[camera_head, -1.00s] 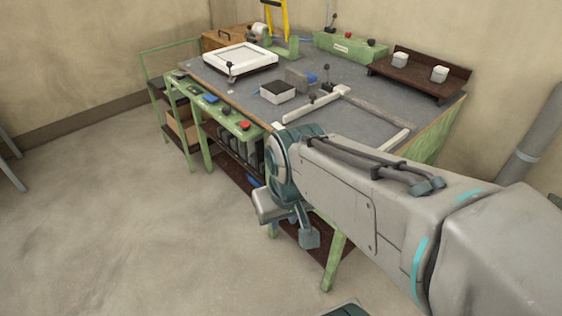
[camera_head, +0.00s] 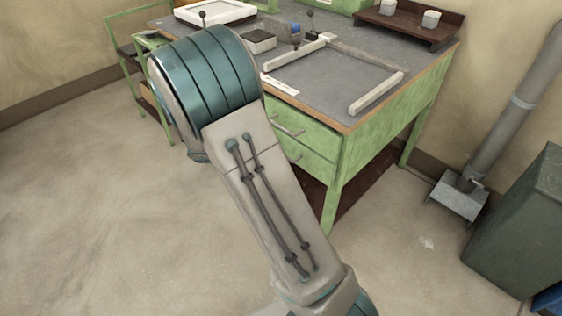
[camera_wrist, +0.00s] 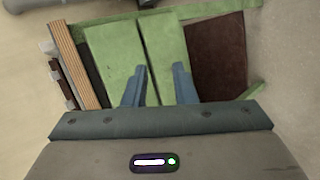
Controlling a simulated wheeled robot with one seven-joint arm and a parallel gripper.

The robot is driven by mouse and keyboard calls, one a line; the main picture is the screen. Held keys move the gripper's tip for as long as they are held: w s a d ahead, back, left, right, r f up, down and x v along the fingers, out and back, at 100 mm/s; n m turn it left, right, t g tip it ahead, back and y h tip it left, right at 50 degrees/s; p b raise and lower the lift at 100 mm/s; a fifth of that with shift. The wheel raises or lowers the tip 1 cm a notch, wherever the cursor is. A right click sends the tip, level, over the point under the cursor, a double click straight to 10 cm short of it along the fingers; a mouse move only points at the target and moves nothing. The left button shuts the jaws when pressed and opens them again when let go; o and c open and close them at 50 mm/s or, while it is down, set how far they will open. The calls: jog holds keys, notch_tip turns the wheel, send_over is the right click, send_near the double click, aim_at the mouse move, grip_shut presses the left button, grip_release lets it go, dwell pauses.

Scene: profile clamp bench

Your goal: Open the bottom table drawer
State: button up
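The green workbench has two drawers under its right part. The bottom drawer (camera_head: 313,165) lies below the top drawer (camera_head: 315,133); both look closed, with pale bar handles partly behind my arm. In the wrist view the bench is turned sideways: the top drawer (camera_wrist: 108,52) is on the left and the bottom drawer (camera_wrist: 166,45) on the right. My gripper (camera_wrist: 159,82) points at the drawer fronts, its two blue-grey fingers apart with nothing seen between them. The fingers overlap the drawer fronts in view; I see no contact. My arm hides the gripper in the head view.
A dark brown lower shelf (camera_wrist: 217,48) lies below the drawers. The tabletop edge (camera_wrist: 75,60) is at the left in the wrist view. A dark green cabinet (camera_head: 520,225) and a grey pipe (camera_head: 505,120) stand right. The floor before the bench is clear.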

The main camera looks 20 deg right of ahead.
jog(key=w+a+f+n+t+h+b, duration=0.25)
jog(key=w+f+t+h+b, duration=0.2)
jog(key=w+f, duration=0.65)
jog(key=shift+n+t+y, duration=0.25)
jog(key=shift+n+t, duration=0.1)
jog(key=shift+n, duration=0.1)
jog(key=x, duration=0.4)
jog(key=s+x, duration=0.1)
jog(key=x, duration=0.4)
jog(key=f+b+x, duration=0.1)
jog(key=x, duration=0.3)
jog(key=shift+d+f, duration=0.15)
jog(key=shift+d, duration=0.25)
grip_shut()
